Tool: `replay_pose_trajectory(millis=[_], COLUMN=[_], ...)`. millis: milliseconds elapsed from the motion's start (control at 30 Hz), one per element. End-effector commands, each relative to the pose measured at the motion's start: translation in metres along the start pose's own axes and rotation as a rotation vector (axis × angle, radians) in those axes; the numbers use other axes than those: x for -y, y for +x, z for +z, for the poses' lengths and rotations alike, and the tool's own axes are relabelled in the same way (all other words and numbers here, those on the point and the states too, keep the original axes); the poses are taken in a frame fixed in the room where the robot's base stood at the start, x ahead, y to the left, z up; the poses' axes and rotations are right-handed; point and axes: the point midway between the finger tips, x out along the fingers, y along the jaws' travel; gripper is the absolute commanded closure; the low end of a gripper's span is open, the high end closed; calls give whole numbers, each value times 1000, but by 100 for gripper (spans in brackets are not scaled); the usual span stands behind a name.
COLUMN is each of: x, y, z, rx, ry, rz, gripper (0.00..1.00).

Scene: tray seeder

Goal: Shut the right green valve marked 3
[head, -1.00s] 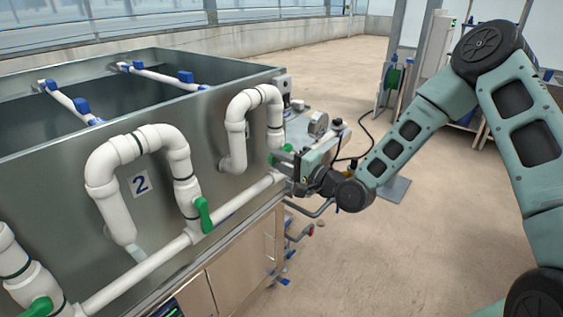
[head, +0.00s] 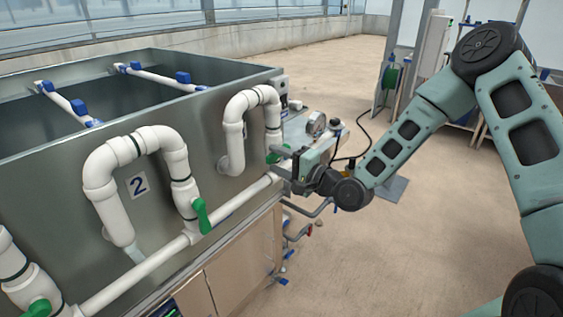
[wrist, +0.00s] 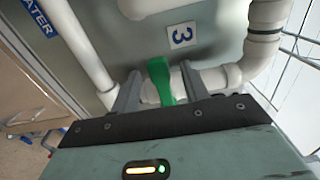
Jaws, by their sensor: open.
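The right green valve handle (wrist: 160,80) is in the wrist view, on a white pipe below the label marked 3 (wrist: 182,36). My gripper (wrist: 158,88) is open, with one finger on each side of the green handle. Whether either finger touches it I cannot tell. In the head view my gripper (head: 284,165) is at the right end of the tank's front. Only a bit of the green handle (head: 274,157) shows there, and the rest is hidden behind my gripper.
A second green valve (head: 202,215) is on the pipe by label 2 (head: 137,184), and another (head: 38,312) is at the lower left. The steel tank (head: 60,165) carries white pipes close to my gripper. The floor (head: 440,230) to the right is open.

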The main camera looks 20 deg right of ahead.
Motion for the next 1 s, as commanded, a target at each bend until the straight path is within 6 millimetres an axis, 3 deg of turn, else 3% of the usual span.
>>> replay_pose_trajectory(millis=[233,667,733,1000], x=[-2,-3,6,5], y=[-21,-120,-131,-162], z=[-1,-1,-1,-1], rx=[-1,-5,-3,-2], ry=[-1,0,5,4], rz=[1,2,3,2], gripper=[55,55,55,55])
